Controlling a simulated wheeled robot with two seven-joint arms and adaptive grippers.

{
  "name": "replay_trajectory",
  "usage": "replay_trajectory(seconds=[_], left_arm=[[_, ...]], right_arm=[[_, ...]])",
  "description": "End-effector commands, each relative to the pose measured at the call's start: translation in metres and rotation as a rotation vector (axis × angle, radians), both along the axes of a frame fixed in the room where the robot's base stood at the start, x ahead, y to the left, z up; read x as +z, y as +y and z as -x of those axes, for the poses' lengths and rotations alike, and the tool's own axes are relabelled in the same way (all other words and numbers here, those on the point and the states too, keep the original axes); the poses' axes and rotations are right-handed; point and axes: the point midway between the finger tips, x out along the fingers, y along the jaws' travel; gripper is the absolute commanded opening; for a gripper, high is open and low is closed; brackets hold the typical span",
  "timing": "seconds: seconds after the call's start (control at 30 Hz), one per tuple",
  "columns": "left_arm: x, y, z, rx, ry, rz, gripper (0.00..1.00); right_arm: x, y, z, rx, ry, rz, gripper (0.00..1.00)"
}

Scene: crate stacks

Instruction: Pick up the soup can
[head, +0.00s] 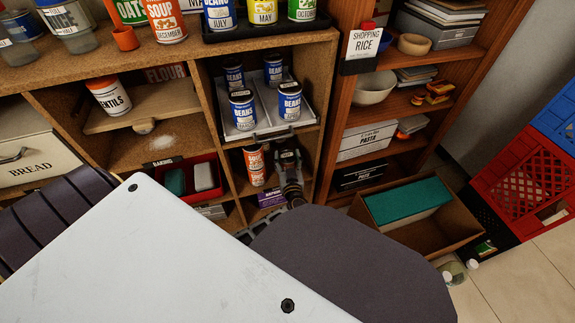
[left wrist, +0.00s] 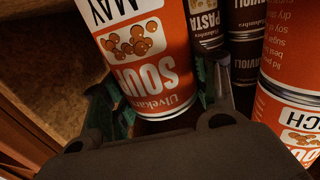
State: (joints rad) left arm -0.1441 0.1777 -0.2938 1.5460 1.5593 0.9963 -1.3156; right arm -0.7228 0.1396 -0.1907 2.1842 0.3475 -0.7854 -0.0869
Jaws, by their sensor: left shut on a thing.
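My left gripper (head: 288,163) reaches into the low shelf compartment below the pull-out tray. In the left wrist view its fingers (left wrist: 168,95) stand on both sides of an orange and white soup can (left wrist: 145,62) marked MAY, and are shut on it. The lettering is upside down in that view. This can is hidden behind the gripper in the head view. A second orange can (left wrist: 295,95), ending in RCH, stands close to the right in the wrist view. An orange can (head: 254,166) shows left of the gripper in the head view. My right gripper is not in view.
Dark pasta and ravioli cans (left wrist: 245,35) stand behind the held can. Several blue beans cans (head: 242,108) stand on the pull-out tray (head: 268,127) above the gripper. A purple box (head: 271,197) lies low in the compartment. An open box (head: 425,232) stands right of the shelves.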

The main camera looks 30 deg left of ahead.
Motion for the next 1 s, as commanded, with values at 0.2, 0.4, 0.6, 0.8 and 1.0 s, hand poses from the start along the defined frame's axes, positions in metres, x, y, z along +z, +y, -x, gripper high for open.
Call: replay_trajectory(seconds=[0.2,0.4,0.6,0.8,1.0], left_arm=[[0.001,0.0,0.0,0.0,-0.002,-0.001,0.21],[0.003,0.0,0.0,0.0,-0.002,-0.001,0.21],[0.01,0.0,0.0,0.001,-0.002,-0.001,0.21],[0.024,0.0,0.0,0.0,-0.003,0.0,0.21],[0.043,0.0,0.0,0.001,-0.003,0.0,0.21]], right_arm=[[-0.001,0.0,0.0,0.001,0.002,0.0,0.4],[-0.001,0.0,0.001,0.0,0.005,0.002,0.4],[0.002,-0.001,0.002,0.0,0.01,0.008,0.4],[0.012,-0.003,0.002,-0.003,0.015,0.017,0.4],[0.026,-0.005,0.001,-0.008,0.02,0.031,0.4]])
